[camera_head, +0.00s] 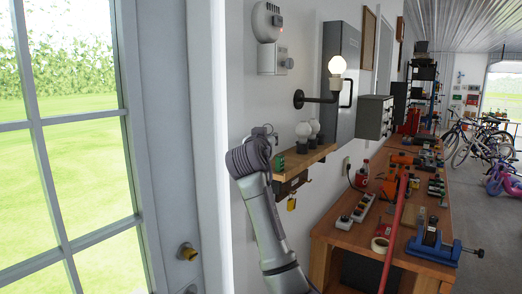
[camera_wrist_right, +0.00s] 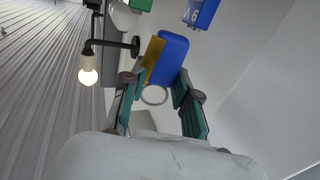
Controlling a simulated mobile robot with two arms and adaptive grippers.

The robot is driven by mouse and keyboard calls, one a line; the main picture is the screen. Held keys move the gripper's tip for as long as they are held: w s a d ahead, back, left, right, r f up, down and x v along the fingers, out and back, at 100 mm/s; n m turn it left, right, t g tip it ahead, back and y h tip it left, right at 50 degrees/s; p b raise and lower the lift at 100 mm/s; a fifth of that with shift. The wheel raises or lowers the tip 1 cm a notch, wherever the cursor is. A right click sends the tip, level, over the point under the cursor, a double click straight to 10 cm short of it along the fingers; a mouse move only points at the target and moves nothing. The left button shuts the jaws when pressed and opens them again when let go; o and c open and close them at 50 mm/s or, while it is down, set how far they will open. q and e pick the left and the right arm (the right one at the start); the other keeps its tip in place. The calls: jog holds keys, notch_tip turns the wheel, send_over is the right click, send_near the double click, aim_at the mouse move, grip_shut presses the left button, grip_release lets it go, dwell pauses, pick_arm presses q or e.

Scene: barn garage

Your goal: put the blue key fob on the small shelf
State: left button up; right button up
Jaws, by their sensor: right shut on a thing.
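The small wooden shelf (camera_head: 315,156) is fixed to the white wall in the head view. My right gripper (camera_head: 265,132) is just left of it, at about its height, mostly hidden by my wrist. In the right wrist view, the blue key fob (camera_wrist_right: 173,55) is at the tips of my right gripper (camera_wrist_right: 158,90), which is shut on it. A metal ring (camera_wrist_right: 154,96) shows between the fingers, and a yellow strip (camera_wrist_right: 153,58) lies along the fob's left side. My left gripper is not in view.
Bulbs (camera_head: 303,131) and a green object (camera_head: 279,162) occupy parts of the shelf. A lit wall lamp (camera_head: 337,65) juts out above. A cluttered workbench (camera_head: 345,238) stands to the right, and a glazed door (camera_head: 75,150) to the left.

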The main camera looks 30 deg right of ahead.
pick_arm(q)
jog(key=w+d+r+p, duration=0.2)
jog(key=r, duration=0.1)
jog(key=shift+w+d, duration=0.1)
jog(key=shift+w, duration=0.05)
pick_arm(e)
jog(key=f, duration=0.2)
jog(key=a+f, duration=0.1)
jog(key=f, duration=0.2)
jog(key=shift+w+a+f, duration=0.2)
jog(key=shift+w+f, duration=0.1)
jog(key=shift+w, duration=0.05)
jog(key=o, duration=0.7)
pick_arm(q)
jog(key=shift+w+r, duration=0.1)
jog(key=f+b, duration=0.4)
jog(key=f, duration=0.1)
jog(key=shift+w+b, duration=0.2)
jog(key=shift+b, duration=0.1)
pick_arm(e)
jog(key=v, duration=1.2)
